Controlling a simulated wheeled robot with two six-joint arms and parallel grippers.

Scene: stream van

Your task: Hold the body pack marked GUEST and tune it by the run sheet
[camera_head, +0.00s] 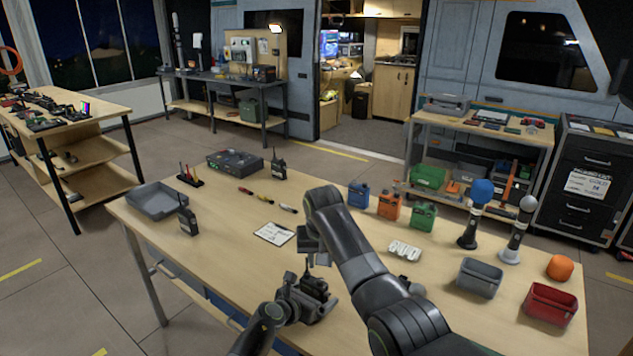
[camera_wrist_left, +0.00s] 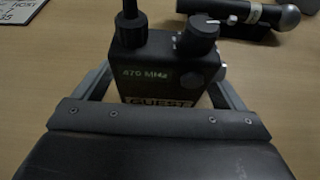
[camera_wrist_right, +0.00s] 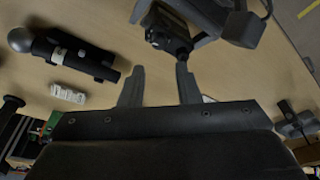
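The GUEST body pack (camera_wrist_left: 165,75) is black, with an antenna, a round knob on top, "470 MHz" on its face and a GUEST label below. My left gripper (camera_head: 312,296) is shut on it, a finger at each side. The pack also shows in the head view (camera_head: 316,284) and, dark, in the right wrist view (camera_wrist_right: 165,38). My right gripper (camera_wrist_right: 161,70) is open and empty, its fingertips just short of the pack's knob end. The run sheet (camera_head: 273,233) lies flat on the table; its writing is too small to read. A corner shows in the left wrist view (camera_wrist_left: 18,10).
Other body packs stand at the left (camera_head: 187,220) and back (camera_head: 279,163) of the table. A grey tray (camera_head: 146,208) is at the left. Microphones (camera_head: 470,230), a white block (camera_head: 404,251), a grey bin (camera_head: 478,280) and a red bin (camera_head: 551,305) are at the right.

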